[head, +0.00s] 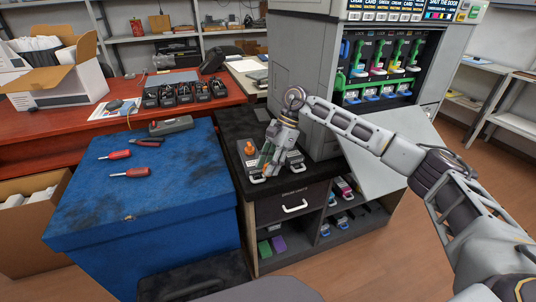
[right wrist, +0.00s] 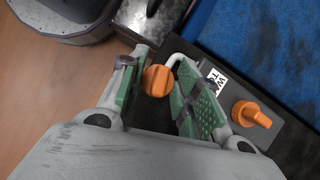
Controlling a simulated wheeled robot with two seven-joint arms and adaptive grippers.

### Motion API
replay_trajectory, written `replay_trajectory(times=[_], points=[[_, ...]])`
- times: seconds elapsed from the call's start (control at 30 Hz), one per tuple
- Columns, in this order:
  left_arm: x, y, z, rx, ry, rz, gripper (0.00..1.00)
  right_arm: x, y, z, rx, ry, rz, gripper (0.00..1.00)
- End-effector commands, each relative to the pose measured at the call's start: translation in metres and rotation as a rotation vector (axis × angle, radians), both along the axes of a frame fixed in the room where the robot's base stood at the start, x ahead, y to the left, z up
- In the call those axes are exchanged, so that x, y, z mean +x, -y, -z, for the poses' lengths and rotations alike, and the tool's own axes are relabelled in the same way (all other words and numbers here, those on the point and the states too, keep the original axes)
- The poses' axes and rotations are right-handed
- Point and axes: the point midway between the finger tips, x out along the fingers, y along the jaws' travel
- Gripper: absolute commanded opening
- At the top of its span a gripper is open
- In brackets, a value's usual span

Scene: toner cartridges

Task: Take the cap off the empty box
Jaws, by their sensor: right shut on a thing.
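My right gripper (head: 268,161) is low over the dark cabinet top, between two dark boxes with pale handles. In the right wrist view its green-padded fingers (right wrist: 158,92) are shut on an orange cap (right wrist: 156,80). The fingers hide what is under this cap, so I cannot tell whether it is still seated on a box. The left box (head: 246,162) has another orange cap (head: 249,147) standing upright on it. In the right wrist view that second cap (right wrist: 251,114) is beside the fingers, near a partly hidden white label (right wrist: 214,80). My left gripper is not in view.
A blue chest (head: 150,205) with screwdrivers stands left of the cabinet (head: 292,190). The printer (head: 310,75) is behind it, with an open panel (head: 385,160) at right. A red desk (head: 60,135) carries several black cartridges (head: 185,93).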

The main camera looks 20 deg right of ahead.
Motion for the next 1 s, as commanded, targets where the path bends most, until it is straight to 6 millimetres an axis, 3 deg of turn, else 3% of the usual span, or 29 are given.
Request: replay_trajectory(times=[1.0], points=[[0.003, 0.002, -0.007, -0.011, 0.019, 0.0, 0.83, 0.012, 0.021, -0.013, 0.003, 0.002, 0.717, 0.04]])
